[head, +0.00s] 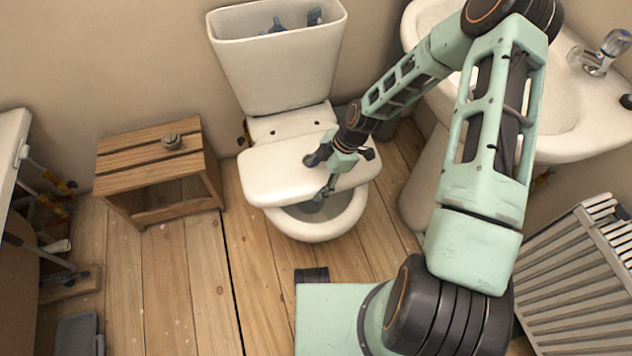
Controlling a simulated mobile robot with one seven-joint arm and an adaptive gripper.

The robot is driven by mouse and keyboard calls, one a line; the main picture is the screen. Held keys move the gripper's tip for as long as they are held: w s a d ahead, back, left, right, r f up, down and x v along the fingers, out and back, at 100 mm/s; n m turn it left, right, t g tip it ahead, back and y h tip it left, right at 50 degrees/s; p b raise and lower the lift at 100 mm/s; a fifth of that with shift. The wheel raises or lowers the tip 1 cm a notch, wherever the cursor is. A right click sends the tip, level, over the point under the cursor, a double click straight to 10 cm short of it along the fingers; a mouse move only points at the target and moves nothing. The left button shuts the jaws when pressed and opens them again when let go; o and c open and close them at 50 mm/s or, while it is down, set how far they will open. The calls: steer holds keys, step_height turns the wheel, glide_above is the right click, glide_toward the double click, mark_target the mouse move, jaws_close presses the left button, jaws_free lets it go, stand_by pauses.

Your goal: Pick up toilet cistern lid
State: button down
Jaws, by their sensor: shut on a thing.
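The cistern lid (275,177), a white slab with rounded corners, is in the head view above the toilet bowl (318,228), covering the bowl's rear part. My gripper (337,166) is shut on the lid near its middle right, with the arm reaching in from the right. The fingers partly hide the lid, and their exact contact is too small to make out. Behind it, the toilet cistern (283,72) stands uncovered against the wall, with blue-grey fittings showing inside.
A wooden stool (150,160) with a small round metal piece (172,141) on it stands left of the toilet. A washbasin (567,110) with a tap (603,52) is at the right. A white radiator (575,275) is at the lower right.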

steer(key=s+r, duration=0.1)
steer(key=s+r+p, duration=0.1)
steer(key=r, duration=0.1)
steer(key=s+r, duration=0.2)
steer(key=shift+s+d+r+p, duration=0.1)
steer(key=shift+d+r+p, duration=0.15)
steer(key=shift+p, duration=0.15)
steer(key=s+d+r+p, duration=0.1)
steer(key=s+r, duration=0.3)
steer(key=s, duration=0.5)
steer(key=shift+s+p, duration=0.2)
steer(key=shift+p, duration=0.25)
